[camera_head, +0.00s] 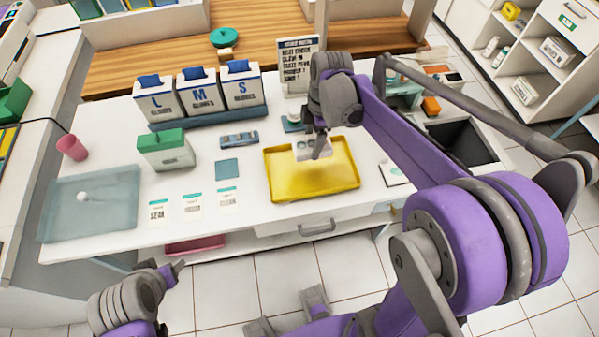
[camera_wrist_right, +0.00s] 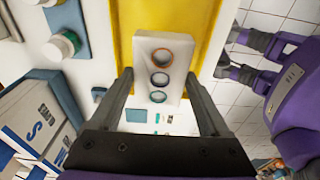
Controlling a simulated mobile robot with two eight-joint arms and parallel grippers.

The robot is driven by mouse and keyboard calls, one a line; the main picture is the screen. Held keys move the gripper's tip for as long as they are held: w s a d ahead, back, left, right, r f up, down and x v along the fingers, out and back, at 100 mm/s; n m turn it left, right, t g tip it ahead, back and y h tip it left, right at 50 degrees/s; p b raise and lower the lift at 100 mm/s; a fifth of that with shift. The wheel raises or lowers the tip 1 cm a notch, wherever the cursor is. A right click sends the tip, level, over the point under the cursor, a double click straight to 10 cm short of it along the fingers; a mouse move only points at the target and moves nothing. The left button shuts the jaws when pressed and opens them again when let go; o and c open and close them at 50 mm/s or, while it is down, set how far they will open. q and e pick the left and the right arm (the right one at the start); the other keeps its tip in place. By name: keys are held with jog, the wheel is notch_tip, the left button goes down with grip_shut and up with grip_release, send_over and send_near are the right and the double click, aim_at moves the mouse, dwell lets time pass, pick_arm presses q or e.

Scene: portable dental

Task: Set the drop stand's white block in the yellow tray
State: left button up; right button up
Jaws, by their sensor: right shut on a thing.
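The white block (camera_wrist_right: 145,78) has three coloured rings, orange, dark blue and teal, on its face. It sits between the two fingers of my right gripper (camera_wrist_right: 159,76), which is shut on it. In the head view the block (camera_head: 303,151) is over the upper middle of the yellow tray (camera_head: 282,187), partly hidden by my right gripper (camera_head: 318,146). I cannot tell whether it touches the tray floor. No other thing shows in the tray. My left gripper (camera_head: 177,273) is low in front of the table, holding nothing visible; its jaw opening is unclear.
Left of the tray lie a small blue square (camera_head: 227,169) and several white packets (camera_head: 193,207). A green-topped box (camera_head: 166,150) and glove boxes (camera_head: 203,96) stand behind them. A sign (camera_head: 298,67) stands behind the tray, and a dark bin (camera_head: 462,143) is to its right.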

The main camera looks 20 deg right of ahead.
notch_tip(320, 180, down, 10)
jog(key=shift+b, duration=0.35)
jog(key=shift+f, duration=0.15)
jog(key=o, duration=1.4)
